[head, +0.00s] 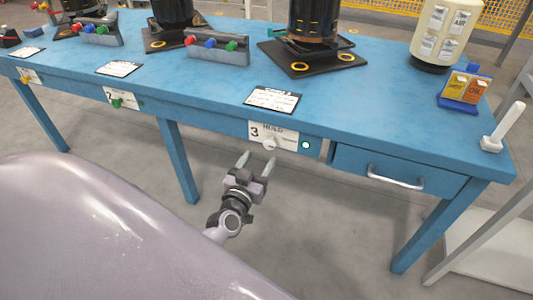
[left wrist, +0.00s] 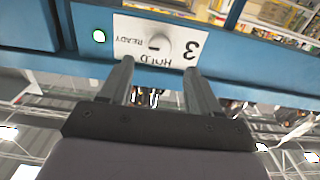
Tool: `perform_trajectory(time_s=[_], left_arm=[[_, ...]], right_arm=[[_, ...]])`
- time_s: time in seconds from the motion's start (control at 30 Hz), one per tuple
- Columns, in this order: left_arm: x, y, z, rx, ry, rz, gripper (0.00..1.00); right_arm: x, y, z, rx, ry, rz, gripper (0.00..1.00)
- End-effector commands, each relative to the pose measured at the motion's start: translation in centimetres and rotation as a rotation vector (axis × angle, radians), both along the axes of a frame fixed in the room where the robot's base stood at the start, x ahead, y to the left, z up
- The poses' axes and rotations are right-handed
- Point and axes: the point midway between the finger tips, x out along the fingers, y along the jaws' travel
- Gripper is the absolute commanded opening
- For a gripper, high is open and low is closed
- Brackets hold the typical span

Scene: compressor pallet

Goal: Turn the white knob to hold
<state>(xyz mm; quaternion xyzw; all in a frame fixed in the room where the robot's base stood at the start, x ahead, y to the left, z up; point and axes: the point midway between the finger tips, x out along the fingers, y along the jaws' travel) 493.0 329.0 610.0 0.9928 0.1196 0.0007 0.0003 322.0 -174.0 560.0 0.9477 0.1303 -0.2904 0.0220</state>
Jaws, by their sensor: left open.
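The white knob (head: 269,142) sits on a white panel (head: 286,131) marked 3 and HOLD, on the front edge of the blue bench. In the left wrist view the knob (left wrist: 157,46) shows upside down between the words HOLD and READY, with a short dark mark on its face. I cannot tell which word it points to. A green light (head: 306,145) is lit beside it. My left gripper (head: 256,162) is open and empty, just below and in front of the knob. Its fingers (left wrist: 159,69) point at the panel, apart from the knob.
The blue bench (head: 210,90) carries dark compressors on plates (head: 312,58), blocks with coloured knobs (head: 218,46), cards, a cream canister (head: 443,30) and a small bottle rack (head: 465,88). A drawer with a handle (head: 396,178) is right of the panel. Panel 2 (head: 122,99) is to the left.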

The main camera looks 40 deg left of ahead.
Motion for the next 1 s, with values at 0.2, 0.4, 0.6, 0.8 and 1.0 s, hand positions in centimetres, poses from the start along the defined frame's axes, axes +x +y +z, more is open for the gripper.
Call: perform_trajectory(time_s=[0.2, 0.4, 0.6, 0.8, 1.0], left_arm=[[2.9, 0.7, 0.0, 0.001, -0.002, -0.002, 0.62], [5.1, 1.2, 0.0, 0.001, 0.0, -0.002, 0.62], [6.0, 1.4, 0.0, 0.0, 0.002, -0.002, 0.62], [6.1, 1.4, 0.0, 0.001, 0.002, -0.003, 0.62], [6.1, 1.4, 0.0, 0.001, 0.002, -0.003, 0.17]], right_arm=[[0.1, 0.4, 0.0, 0.005, -0.01, 0.004, 0.43], [0.1, 0.9, 0.0, 0.008, -0.018, 0.016, 0.43], [0.3, 1.4, 0.6, 0.015, -0.033, 0.025, 0.43], [0.4, 1.4, 0.8, 0.014, -0.037, 0.025, 0.43], [0.5, 1.3, 0.7, 0.013, -0.037, 0.023, 0.43]])
